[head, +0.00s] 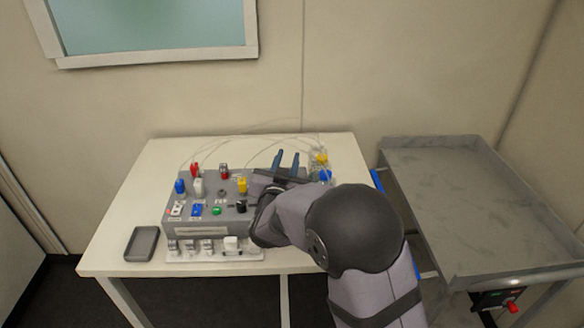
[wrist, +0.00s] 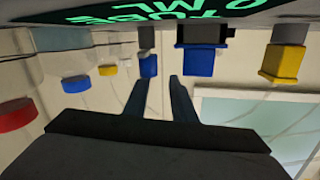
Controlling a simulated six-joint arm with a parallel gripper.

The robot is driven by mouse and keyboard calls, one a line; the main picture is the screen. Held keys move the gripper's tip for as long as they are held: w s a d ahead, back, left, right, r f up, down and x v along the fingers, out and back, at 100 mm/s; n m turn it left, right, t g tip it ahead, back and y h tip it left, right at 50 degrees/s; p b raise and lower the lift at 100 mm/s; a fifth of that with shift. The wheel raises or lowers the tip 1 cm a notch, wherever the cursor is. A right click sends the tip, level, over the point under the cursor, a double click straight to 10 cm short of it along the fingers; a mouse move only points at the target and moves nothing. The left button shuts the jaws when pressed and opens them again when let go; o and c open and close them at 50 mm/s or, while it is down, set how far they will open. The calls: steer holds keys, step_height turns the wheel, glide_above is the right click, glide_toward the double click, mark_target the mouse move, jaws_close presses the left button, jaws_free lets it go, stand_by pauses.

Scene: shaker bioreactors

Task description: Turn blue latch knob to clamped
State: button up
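Several blue pieces show, and I cannot tell which is the latch knob. In the head view, one blue knob (head: 180,186) stands at the grey console's left end, another blue piece (head: 325,175) shows at its right end beside my arm, and a blue switch (head: 196,210) is on the front. My gripper (head: 287,155) is over the console's right part, fingers apart and empty. In the wrist view, my gripper (wrist: 159,80) points toward a small blue block (wrist: 148,66) near the left fingertip. A wider blue block (wrist: 199,62) is right of the fingers. No contact is visible.
The grey console (head: 250,192) stands on a white table (head: 130,218), with red and yellow pieces and thin tubes. A grey tray (head: 142,243) lies at the left. A grey cart (head: 450,190) stands at the right. My arm hides the console's right front.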

steer(key=w+a+n+g+y+p, duration=0.1)
steer(key=w+a+r+n+g+y+p, duration=0.1)
steer(key=w+n+y+p, duration=0.1)
steer(key=shift+w+a, duration=0.1)
steer(key=shift+a, duration=0.3)
steer(key=shift+w+a+r+n+g+y+p, duration=0.2)
steer(key=shift+a+n+g+y+p, duration=0.1)
steer(key=shift+n+g+y+p, duration=0.35)
steer(key=shift+a+r+n+g+y+p, duration=0.1)
steer(key=shift+a+n+g+y+p, duration=0.1)
steer(key=shift+n+g+y+p, duration=0.4)
steer(key=shift+s+r+n+g+y+p, duration=0.25)
steer(key=shift+n+g+p, duration=0.25)
steer(key=shift+n+g, duration=0.2)
steer(key=s+d+r+n+g+p, duration=0.45)
steer(key=s+d+g, duration=0.25)
steer(key=s, duration=0.2)
steer(key=shift+p+x, duration=1.5)
steer(key=shift+x, duration=2.6)
steer(key=shift+s, duration=0.1)
jaws_close()
